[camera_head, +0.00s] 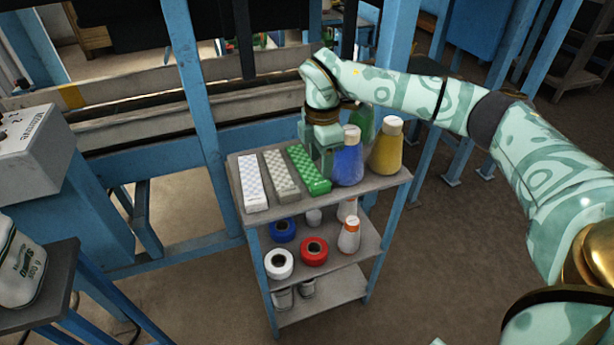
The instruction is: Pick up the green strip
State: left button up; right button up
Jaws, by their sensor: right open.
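The green strip (309,170) is a long block with a pale pattern on its top. It lies on the top shelf of a small rack, to the right of a grey strip (281,172) and a white strip (252,182). My right gripper (325,165) points down at the right side of the green strip, over or beside it; I cannot tell if it touches. It is open, with its fingers partly lost against the strip and a blue bottle. My left gripper is not in view.
The blue bottle (348,160) stands close to the right of my right gripper, with a yellow bottle (386,150) and a green bottle (363,120) nearby. Lower shelves hold spools, such as a red one (314,251). A blue frame post (200,110) rises behind the rack (385,184).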

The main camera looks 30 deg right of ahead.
aim_at(320, 183)
notch_tip(320, 183, down, 7)
jog(key=b, duration=0.3)
jog(key=shift+r, duration=0.35)
jog(key=shift+s, duration=0.1)
jog(key=c, duration=1.1)
